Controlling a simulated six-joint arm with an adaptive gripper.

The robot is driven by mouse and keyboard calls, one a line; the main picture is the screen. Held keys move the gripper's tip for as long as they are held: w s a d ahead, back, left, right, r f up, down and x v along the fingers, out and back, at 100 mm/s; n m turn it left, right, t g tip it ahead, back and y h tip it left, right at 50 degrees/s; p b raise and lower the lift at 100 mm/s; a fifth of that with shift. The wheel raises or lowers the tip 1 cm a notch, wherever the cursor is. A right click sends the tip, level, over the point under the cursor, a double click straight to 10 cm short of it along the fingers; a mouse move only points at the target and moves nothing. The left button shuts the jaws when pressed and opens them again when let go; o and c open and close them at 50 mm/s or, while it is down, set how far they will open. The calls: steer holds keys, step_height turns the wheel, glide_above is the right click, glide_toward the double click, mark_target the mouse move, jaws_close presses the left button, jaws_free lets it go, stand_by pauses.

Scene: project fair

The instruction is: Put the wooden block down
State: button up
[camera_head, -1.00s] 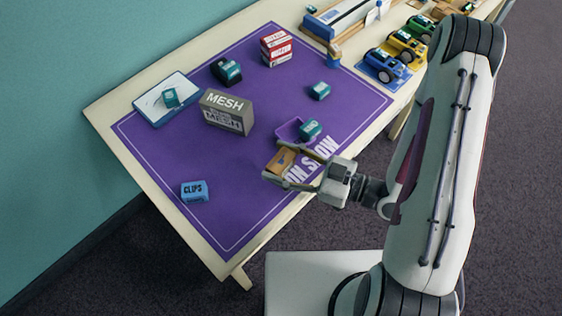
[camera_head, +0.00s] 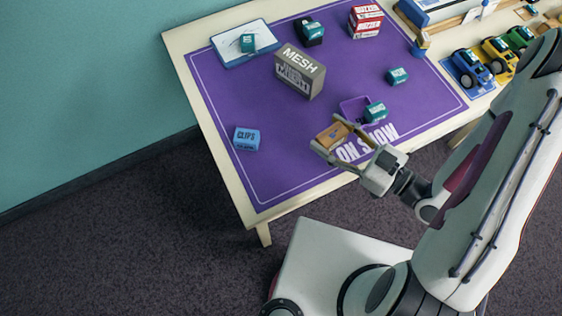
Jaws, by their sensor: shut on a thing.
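The wooden block (camera_head: 332,135) is a small tan-brown block between the fingers of my gripper (camera_head: 330,136). My gripper is shut on it, near the front edge of the purple mat (camera_head: 220,110). The block appears to be over the mat; I cannot tell whether it touches the surface. Part of the block is hidden by the fingers.
A purple tray (camera_head: 349,112) with a teal box (camera_head: 375,112) lies just beyond my gripper. A grey MESH box (camera_head: 300,72) stands behind it. A blue CLIPS box (camera_head: 247,138) is to the left. The mat between the CLIPS box and my gripper is clear.

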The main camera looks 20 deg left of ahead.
steer(key=s+a+f+n+g, duration=0.1)
steer(key=s+a+n+g, duration=0.1)
steer(key=s+a, duration=0.4)
steer(key=a+g, duration=0.1)
steer(key=a, duration=0.4)
steer(key=shift+s+a+f+g+y, duration=0.2)
steer(key=shift+f+g+y, duration=0.1)
steer(key=shift+f+y, duration=0.1)
glide_above(277, 168)
steer(key=shift+f, duration=2.15)
steer(key=shift+f, duration=0.1)
steer(key=shift+f, duration=1.7)
steer(key=shift+f, duration=0.15)
